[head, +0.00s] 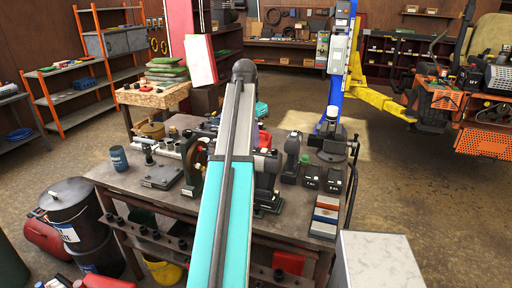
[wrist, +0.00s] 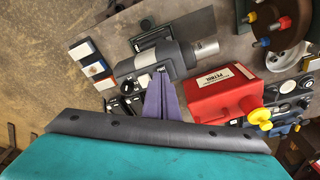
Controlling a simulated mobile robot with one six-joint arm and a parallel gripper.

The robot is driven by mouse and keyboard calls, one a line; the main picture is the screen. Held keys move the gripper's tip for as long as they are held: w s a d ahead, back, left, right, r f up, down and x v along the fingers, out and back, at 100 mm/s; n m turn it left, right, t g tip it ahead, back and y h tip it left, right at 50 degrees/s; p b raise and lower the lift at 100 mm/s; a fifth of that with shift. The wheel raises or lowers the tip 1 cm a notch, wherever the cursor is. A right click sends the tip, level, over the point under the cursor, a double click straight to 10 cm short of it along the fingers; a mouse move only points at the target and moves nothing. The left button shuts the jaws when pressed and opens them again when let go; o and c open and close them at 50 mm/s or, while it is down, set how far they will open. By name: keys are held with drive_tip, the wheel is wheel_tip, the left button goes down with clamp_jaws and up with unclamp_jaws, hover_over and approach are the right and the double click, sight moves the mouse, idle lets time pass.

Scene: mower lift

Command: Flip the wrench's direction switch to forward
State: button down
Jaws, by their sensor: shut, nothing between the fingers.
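The wrench (wrist: 142,64) lies on the workbench in the wrist view, a grey tool with a silver round nose pointing right. I cannot make out its direction switch or which way it is set. My gripper (wrist: 162,78) shows as two purple fingers pressed together, with nothing between them. The fingertips overlap the lower edge of the wrench's body in the picture; I cannot tell whether they touch it. In the head view my arm hides the gripper, and I cannot pick out the wrench with certainty.
A red petrol can (wrist: 215,90) with a yellow cap stands close right of the fingers. A striped block (wrist: 96,67) is at the left. In the head view, the crowded workbench (head: 160,205) holds a blue cup (head: 119,158) and black battery-like units (head: 333,180).

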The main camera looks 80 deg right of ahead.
sight(254, 150)
drive_tip(key=shift+r+p, duration=1.6)
drive_tip(key=shift+r, duration=1.2)
